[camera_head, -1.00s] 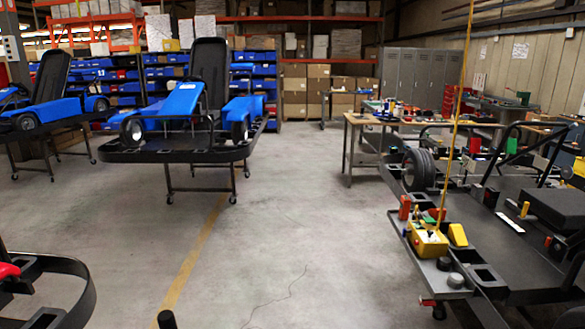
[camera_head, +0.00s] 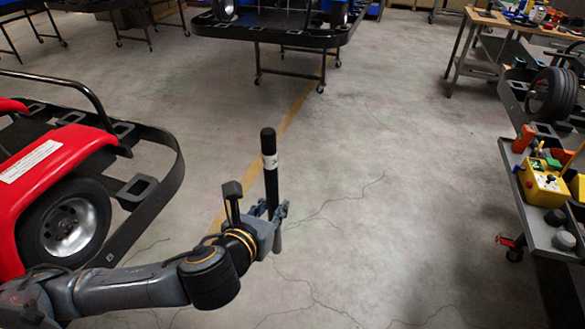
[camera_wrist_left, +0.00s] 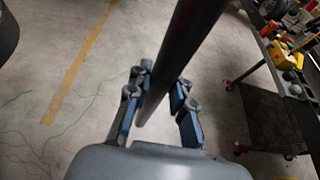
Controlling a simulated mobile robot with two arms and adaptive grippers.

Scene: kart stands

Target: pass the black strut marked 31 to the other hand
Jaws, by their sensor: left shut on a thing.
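The black strut (camera_head: 269,170) stands almost upright in my left gripper (camera_head: 276,211), with a white label band near its top. The marking on the label is too small to read. My left gripper is shut on the strut below its middle, and the strut's lower end shows under the fingers. In the left wrist view the strut (camera_wrist_left: 182,55) passes between the blue-padded fingers (camera_wrist_left: 158,112) and runs up out of the picture. My right gripper is in neither view.
A red kart (camera_head: 55,175) on a black stand is at the left. A cart with a yellow box (camera_head: 543,184) and small parts is at the right. Another kart stand (camera_head: 280,35) and a wooden bench (camera_head: 490,20) are at the back. The floor between is clear.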

